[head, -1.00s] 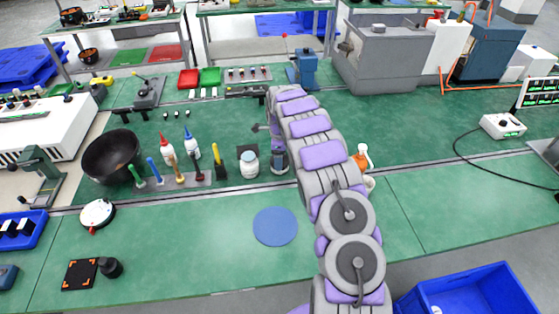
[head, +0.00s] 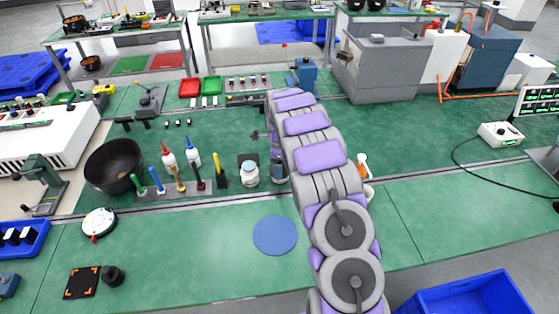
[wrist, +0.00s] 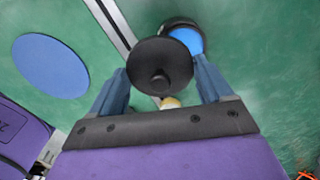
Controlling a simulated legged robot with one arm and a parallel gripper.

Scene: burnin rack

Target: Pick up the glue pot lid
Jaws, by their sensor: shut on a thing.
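The glue pot lid is a round black disc with a knob (wrist: 160,68) in the wrist view. My gripper (wrist: 162,84) has its two blue-grey fingers on either side of the lid and is shut on it. A round pot with a dark rim and bright blue inside (wrist: 189,39) shows partly behind the lid, so the lid does not cover it. Whether lid and pot touch cannot be told. In the head view my arm hides most of the gripper and the lid. A dark grey-blue cylinder (head: 278,170) stands beside the arm, partly hidden.
A white jar (head: 249,173) stands just left of the arm, with a rack of tools (head: 180,188) and a black bowl (head: 113,164) further left. A flat blue disc (head: 275,235) lies on the green bench in front. Right of the arm is a white bottle (head: 362,165).

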